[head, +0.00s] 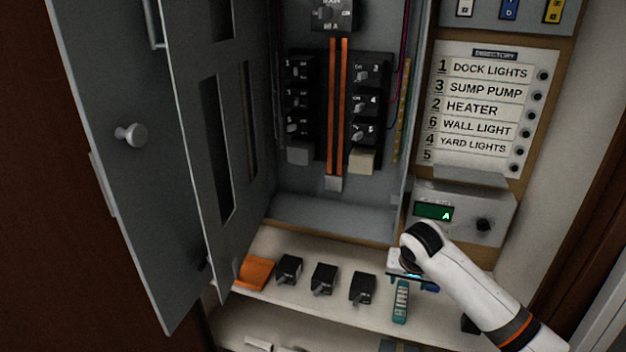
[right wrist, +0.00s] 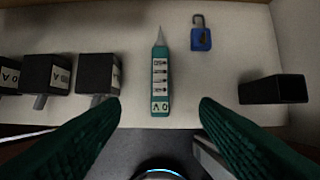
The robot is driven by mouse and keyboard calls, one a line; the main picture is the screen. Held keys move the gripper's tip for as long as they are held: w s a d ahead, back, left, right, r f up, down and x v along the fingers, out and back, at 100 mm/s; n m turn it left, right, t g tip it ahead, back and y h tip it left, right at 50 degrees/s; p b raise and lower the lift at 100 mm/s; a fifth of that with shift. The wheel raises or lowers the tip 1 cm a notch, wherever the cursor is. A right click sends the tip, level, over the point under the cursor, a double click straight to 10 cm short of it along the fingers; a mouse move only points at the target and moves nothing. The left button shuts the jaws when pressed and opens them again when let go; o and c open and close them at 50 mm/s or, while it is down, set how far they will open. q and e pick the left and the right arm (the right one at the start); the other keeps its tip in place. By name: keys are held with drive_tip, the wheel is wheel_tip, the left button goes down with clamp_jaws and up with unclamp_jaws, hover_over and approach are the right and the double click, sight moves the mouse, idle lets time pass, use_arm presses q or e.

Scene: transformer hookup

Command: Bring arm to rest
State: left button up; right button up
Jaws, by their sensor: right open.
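My right arm comes in from the lower right in the head view, with its right gripper (head: 405,277) over the shelf. In the right wrist view the two green fingers of the right gripper (right wrist: 160,112) stand wide apart with nothing between them. A teal voltage tester (right wrist: 159,80) with a pointed tip lies on the shelf beyond the fingertips; it also shows below the gripper in the head view (head: 401,302). It looks apart from the fingers. My left gripper is not in view.
The shelf (head: 325,312) holds several black breakers (head: 324,278), an orange item (head: 255,272) and a blue padlock (right wrist: 201,38). Above stands the open panel (head: 320,212) with its grey door (head: 120,180) at left. A meter box (head: 470,212) and directory (head: 483,105) are at right.

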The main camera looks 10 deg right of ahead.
drive_tip(key=s+a+f+n+y, duration=0.2)
drive_tip(key=s+a+f+n, duration=0.55)
drive_tip(key=s+a, duration=0.6)
drive_tip(key=s, duration=1.7)
wheel_tip(320, 180, down, 27)
drive_tip(key=s+g, duration=0.1)
drive_tip(key=g, duration=0.1)
drive_tip(key=s+d+f+n+g, duration=0.1)
drive_tip(key=s+d+f, duration=0.1)
drive_tip(key=s+f, duration=1.3)
drive_tip(key=shift+s+f, duration=0.4)
drive_tip(key=shift+s, duration=0.5)
